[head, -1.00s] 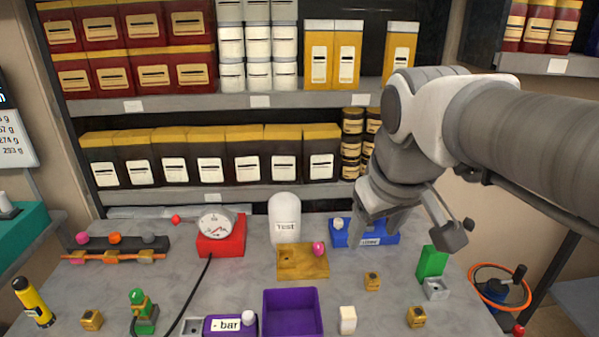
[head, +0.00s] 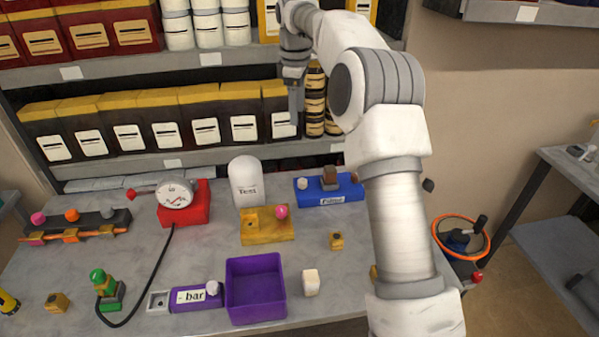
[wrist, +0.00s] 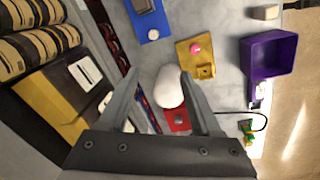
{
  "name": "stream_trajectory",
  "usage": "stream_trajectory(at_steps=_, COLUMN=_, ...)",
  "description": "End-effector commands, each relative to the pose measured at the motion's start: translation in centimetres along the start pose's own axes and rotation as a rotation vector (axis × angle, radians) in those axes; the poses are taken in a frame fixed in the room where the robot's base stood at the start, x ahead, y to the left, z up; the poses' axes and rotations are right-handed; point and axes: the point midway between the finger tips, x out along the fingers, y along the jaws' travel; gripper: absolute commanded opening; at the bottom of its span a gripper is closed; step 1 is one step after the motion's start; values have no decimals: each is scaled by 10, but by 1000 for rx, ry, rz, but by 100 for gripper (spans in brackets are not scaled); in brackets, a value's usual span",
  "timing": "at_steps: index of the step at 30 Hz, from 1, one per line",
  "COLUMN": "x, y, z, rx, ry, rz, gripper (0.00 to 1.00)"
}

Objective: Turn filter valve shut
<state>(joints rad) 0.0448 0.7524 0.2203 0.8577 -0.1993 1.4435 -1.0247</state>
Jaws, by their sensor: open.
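No part is legibly marked as the filter valve. A yellow block (head: 266,230) with a pink knob (head: 282,212) stands at the table's middle and shows in the wrist view (wrist: 190,72). A blue labelled block (head: 318,196) with a white knob (head: 302,183) and a brown part (head: 330,176) stands behind it, right. My gripper (head: 294,112) is open and empty, high before the shelves. In the wrist view its fingers (wrist: 160,75) are apart, with the white dome (wrist: 169,88) below.
A purple bin (head: 256,296), a purple "bar" unit (head: 195,300) and several small blocks are in front. Loaded shelves (head: 150,165) rise close behind my gripper. My arm hides the table's right part.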

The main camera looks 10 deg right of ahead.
Motion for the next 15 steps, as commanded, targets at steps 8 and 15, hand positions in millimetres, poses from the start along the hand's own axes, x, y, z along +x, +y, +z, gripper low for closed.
stream_trajectory(at_steps=8, x=76, y=34, z=-2, rx=-147, ry=-1, rz=-84, gripper=65)
stream_trajectory(at_steps=15, x=104, y=40, z=2, rx=-194, ry=1, rz=-112, gripper=65)
